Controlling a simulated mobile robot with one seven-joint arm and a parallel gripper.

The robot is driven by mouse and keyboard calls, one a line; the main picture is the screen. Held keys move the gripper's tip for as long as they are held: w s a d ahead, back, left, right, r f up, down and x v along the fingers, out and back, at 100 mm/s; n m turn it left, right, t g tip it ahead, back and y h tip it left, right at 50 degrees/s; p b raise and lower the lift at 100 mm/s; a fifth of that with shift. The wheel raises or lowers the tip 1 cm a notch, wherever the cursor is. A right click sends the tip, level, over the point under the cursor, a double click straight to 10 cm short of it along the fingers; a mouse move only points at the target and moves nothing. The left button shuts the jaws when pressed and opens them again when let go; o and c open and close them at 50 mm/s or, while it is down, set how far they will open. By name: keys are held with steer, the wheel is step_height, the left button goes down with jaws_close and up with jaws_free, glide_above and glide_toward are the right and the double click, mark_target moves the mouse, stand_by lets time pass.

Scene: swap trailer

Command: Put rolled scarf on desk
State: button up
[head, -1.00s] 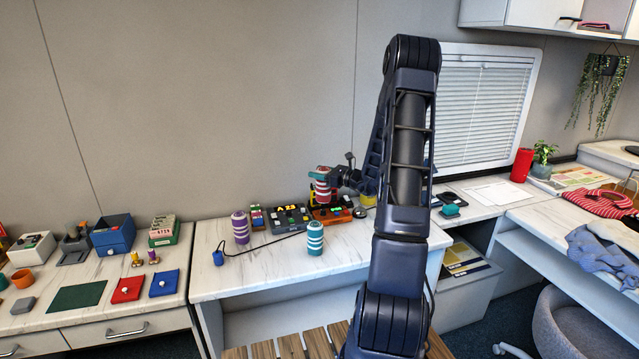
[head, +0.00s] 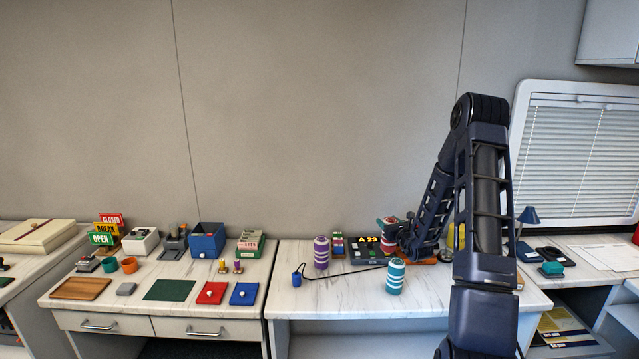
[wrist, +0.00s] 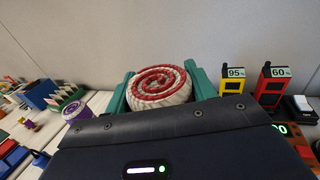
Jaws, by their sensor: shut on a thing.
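My gripper (wrist: 160,92) is shut on a red-and-white rolled scarf (wrist: 160,82). The wrist view shows the scarf's spiral end between the two teal fingers. In the head view the rolled scarf (head: 387,223) is small and partly hidden by my gripper, over the back of the middle marble-topped desk (head: 335,293). I cannot tell whether it touches anything below. A purple-and-white roll (head: 321,252) and a teal-and-white roll (head: 396,276) stand upright on this desk.
The desk's front left is clear. The left counter (head: 130,295) holds boxes, cloths and signs.

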step_height(320, 180, up, 11)
steer(key=shift+f, duration=0.1)
steer(key=w+a+n+g+y, duration=0.3)
steer(key=a+n+g+y, duration=0.15)
steer(key=a, duration=1.75)
steer(key=w+a+n+g+y, duration=0.3)
steer(key=a+n+g+y, duration=0.15)
steer(key=a, duration=1.75)
steer(key=s+a+n+g+y, duration=0.1)
steer(key=s+a+n+g, duration=0.15)
steer(key=s+a, duration=0.7)
steer(key=s+a+n+g+y, duration=0.1)
steer(key=s+a+g, duration=0.15)
steer(key=a, duration=1.45)
steer(key=s+a+n+g+y, duration=0.1)
steer(key=s+a+n+g, duration=0.3)
steer(key=a, duration=0.9)
step_height(320, 180, down, 20)
steer(key=m, duration=0.2)
steer(key=shift+s+a+t, duration=0.2)
steer(key=shift+s+t, duration=0.1)
steer(key=shift+t, duration=0.1)
steer(key=shift+f, duration=0.45)
steer(key=o, duration=1.5)
